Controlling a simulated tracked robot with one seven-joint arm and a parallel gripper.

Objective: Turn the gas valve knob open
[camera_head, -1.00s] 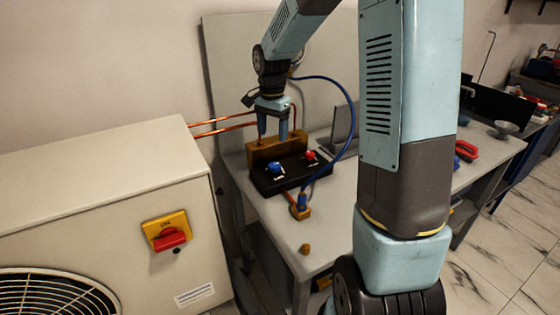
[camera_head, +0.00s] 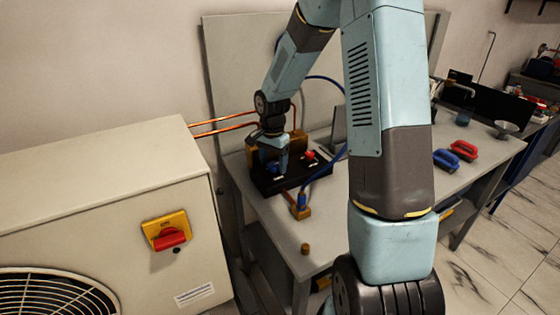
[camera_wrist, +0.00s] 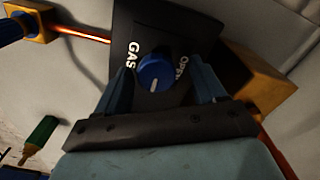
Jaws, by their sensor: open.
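The blue gas valve knob (camera_wrist: 155,72) sits on a black panel (camera_wrist: 178,22) with the words GAS and OPEN beside it in the wrist view. A short white mark shows on the knob's lower part, between the two words. My gripper (camera_wrist: 163,85) is open, with one finger on each side of the knob; the left finger is close to it, and I cannot tell if it touches. In the head view my gripper (camera_head: 273,168) is low over the left part of the black panel (camera_head: 297,182) and mostly hides the blue knob.
A red knob (camera_head: 310,155) is on the panel's right. A brass block (camera_head: 299,137) stands behind it. Blue (camera_head: 446,160) and red (camera_head: 464,150) handled items lie on the table at right.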

